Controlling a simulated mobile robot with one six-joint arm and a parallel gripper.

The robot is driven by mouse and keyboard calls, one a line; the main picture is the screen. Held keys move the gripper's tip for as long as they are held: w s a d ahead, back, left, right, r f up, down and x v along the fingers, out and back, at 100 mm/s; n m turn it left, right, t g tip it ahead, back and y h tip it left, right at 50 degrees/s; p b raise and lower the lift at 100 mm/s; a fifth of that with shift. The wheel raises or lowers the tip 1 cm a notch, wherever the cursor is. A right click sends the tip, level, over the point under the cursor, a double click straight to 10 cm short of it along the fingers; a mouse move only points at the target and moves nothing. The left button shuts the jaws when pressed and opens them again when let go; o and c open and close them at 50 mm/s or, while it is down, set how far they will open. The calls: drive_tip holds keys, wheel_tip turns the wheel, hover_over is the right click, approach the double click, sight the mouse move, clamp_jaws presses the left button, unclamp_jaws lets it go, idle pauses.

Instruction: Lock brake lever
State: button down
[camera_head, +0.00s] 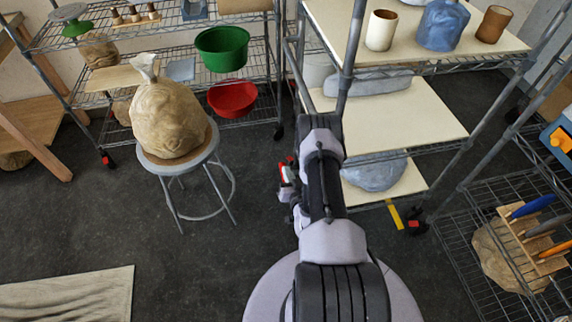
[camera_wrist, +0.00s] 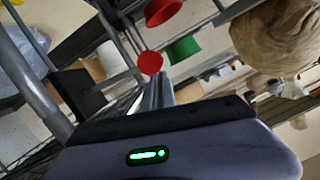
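In the wrist view, the fingers of my gripper (camera_wrist: 157,92) are close together and look shut, with nothing seen between them. A flat red disc (camera_wrist: 150,63) shows just beyond the fingertips. It may be the brake lever, but I cannot tell whether the fingers touch it. In the head view, a small red part (camera_head: 283,163) shows at the left edge of my arm, beside the middle rack. My arm hides most of that spot and the fingertips. Another red lever (camera_head: 416,225) sits on a dark caster at the rack's front right foot.
A round stool (camera_head: 208,148) with a tan bag (camera_head: 165,115) stands left of my arm. The middle rack (camera_head: 440,130) holds cream shelves and pots. A green bowl (camera_head: 222,50) and a red bowl (camera_head: 233,97) are on the back rack. The floor at front left is mostly clear.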

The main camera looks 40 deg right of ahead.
drive_tip(key=f+n, duration=0.2)
drive_tip(key=shift+w+a+f+g+h, duration=0.1)
drive_tip(key=shift+a+f+g+h, duration=0.2)
drive_tip(key=shift+a+h, duration=0.1)
wheel_tip(320, 180, down, 3)
drive_tip(key=shift+r+n+h, duration=0.2)
drive_tip(key=shift+n+h, duration=0.1)
drive_tip(key=shift+n, duration=0.8)
drive_tip(key=shift+f, duration=0.65)
drive_tip(key=shift+s+f, duration=0.1)
drive_tip(key=shift+s, duration=0.1)
